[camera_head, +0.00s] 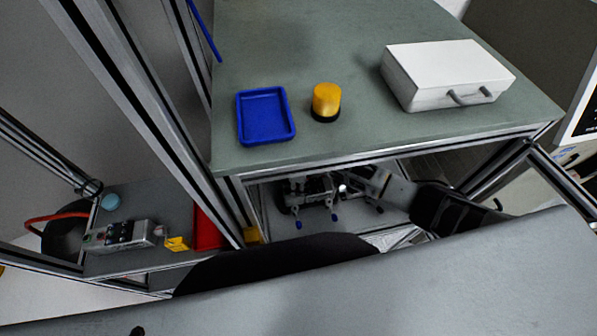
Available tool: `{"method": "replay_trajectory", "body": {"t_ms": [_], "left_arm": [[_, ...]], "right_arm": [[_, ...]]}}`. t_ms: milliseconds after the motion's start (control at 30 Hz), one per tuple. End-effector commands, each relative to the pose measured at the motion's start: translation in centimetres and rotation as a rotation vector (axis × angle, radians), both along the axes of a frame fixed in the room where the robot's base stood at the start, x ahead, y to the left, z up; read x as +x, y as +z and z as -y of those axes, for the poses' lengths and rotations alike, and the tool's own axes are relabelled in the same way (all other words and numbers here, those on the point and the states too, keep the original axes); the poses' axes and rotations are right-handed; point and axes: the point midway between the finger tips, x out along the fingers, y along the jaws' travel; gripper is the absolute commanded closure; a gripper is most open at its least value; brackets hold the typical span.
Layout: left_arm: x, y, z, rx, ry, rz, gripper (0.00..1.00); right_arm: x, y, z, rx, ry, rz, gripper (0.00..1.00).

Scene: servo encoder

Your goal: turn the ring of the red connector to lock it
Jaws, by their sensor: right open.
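The red connector and its ring cannot be made out in the head view. My right arm comes in from the right, below the green tabletop. My right gripper (320,190) is open at its end, in the bay under the table's front edge. My left gripper is not in view.
The green tabletop (330,50) carries a blue tray (240,120), a yellow cylinder with a black base (326,99) and a white case (440,65). Metal frame posts stand at the left. A lower shelf holds a grey box with black knobs (122,234) and a red panel (208,229).

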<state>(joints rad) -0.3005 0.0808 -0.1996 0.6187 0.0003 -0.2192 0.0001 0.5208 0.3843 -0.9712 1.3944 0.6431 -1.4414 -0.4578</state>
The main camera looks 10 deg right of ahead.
Motion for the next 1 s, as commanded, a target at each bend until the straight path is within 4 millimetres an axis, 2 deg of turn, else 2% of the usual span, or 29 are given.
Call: {"method": "replay_trajectory", "body": {"t_ms": [800, 1000], "left_arm": [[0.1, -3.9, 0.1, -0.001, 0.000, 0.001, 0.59], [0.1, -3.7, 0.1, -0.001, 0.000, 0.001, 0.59]], "right_arm": [[0.0, -0.3, 0.1, -0.002, 0.250, 0.001, 0.52], [0.1, 2.4, 0.0, 0.001, 0.254, 0.004, 0.52]]}}
